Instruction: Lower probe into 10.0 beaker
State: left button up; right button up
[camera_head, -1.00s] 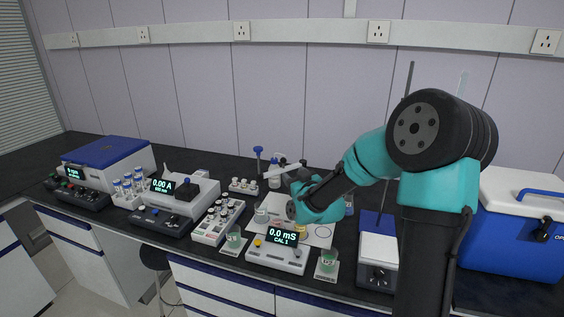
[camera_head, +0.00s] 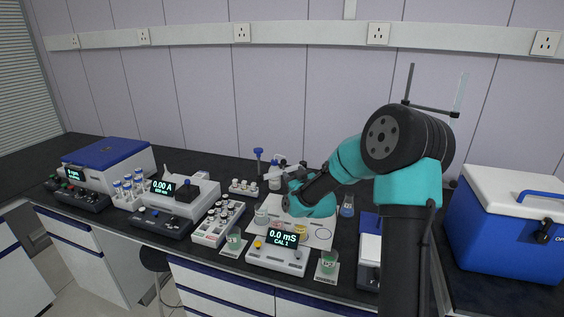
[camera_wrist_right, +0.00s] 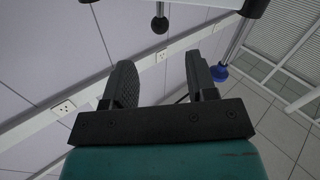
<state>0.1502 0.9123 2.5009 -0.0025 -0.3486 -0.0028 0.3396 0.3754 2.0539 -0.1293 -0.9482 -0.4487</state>
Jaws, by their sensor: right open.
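My right gripper (camera_wrist_right: 158,62) is open, its two dark fingers apart with nothing between them in the wrist view. In the head view my right wrist hides most of it, near the back of the white mat (camera_head: 320,240). A green beaker (camera_head: 328,264) stands right of the meter (camera_head: 277,250), which reads 0.0 mS, CAL 1. Another green beaker (camera_head: 234,239) stands left of the meter. Their labels are too small to read. I cannot make out the probe for certain; a dark stem with a round end (camera_wrist_right: 159,24) shows beyond the fingers. My left gripper is not in view.
A clear beaker (camera_head: 261,216) and a yellow one (camera_head: 301,230) stand close to my wrist. A vial rack (camera_head: 218,223) is left of them. A blue cooler (camera_head: 510,235) stands at right. A blue-topped item (camera_head: 258,153) stands at the back.

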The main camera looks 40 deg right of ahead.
aim_at(285, 164)
jog(key=x, duration=1.1)
jog(key=shift+w+d, duration=0.1)
jog(key=shift+w, duration=0.25)
jog(key=shift+c, duration=0.2)
grip_shut()
